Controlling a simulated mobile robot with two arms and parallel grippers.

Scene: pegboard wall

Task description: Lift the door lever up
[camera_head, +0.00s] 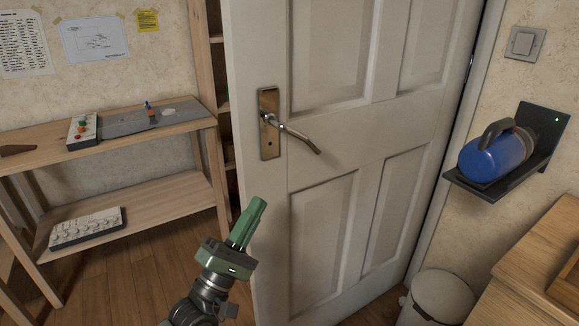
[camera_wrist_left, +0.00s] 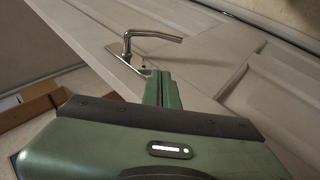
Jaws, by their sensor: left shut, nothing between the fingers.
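The door lever (camera_head: 298,136) is a metal handle on a brass-coloured plate (camera_head: 269,124) on the white panelled door (camera_head: 340,130). In the head view it slants down to the right. The lever (camera_wrist_left: 155,36) also shows in the left wrist view, beyond the fingertips. My left gripper (camera_head: 257,203) is green, shut and empty. It is below and left of the lever in the head view, apart from it. Its fingers (camera_wrist_left: 162,76) point toward the door in the wrist view. My right gripper is not in view.
A blue device (camera_head: 492,155) sits on a wall bracket at right. A white bin (camera_head: 438,298) and wooden cabinet stand at lower right.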

